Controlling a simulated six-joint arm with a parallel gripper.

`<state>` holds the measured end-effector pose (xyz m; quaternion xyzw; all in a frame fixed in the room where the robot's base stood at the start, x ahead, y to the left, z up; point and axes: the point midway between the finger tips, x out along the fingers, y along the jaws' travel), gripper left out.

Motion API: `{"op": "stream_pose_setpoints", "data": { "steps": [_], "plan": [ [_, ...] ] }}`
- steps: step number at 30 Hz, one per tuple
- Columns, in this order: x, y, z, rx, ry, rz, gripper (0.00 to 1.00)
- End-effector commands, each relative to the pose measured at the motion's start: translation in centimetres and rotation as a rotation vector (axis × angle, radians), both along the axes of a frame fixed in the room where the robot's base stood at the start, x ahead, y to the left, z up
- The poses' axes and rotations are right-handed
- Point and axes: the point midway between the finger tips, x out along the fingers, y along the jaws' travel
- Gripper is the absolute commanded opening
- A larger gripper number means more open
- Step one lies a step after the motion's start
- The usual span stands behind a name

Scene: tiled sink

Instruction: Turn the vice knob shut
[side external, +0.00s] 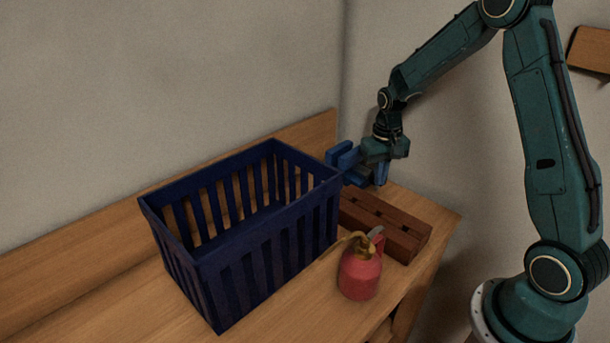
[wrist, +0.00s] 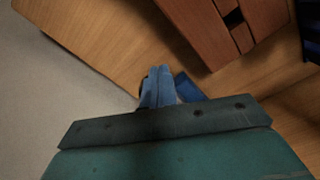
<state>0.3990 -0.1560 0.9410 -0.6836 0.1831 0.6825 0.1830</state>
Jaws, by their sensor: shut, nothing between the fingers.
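The blue vice (side external: 343,156) stands at the back of the wooden bench, behind the right end of the crate. My gripper (side external: 380,180) points down at the vice's right side, very close to it. In the wrist view my gripper (wrist: 160,70) has its two light blue fingers together with nothing between them. A darker blue piece, seemingly part of the vice (wrist: 188,88), shows just right of the fingers, mostly hidden by my gripper's body. I cannot make out the knob in either view, nor tell whether the fingers touch the vice.
A dark blue slatted crate (side external: 210,275) stands left of the vice. A red-brown wooden block (side external: 385,222) with slots lies in front of my gripper; it shows in the wrist view (wrist: 205,25). A red oil can (side external: 360,273) stands near the front.

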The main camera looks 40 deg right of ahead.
Motion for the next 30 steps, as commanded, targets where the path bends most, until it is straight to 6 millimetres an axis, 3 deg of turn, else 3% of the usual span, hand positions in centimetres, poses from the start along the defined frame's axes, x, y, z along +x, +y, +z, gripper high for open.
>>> {"op": "stream_pose_setpoints", "data": {
  "steps": [18, 30],
  "plan": [
    [0.0, 0.0, 5.0, 0.000, 0.000, 0.000, 0.00],
    [-0.1, -0.1, 5.3, 0.001, 0.001, 0.000, 0.00]
  ]
}}
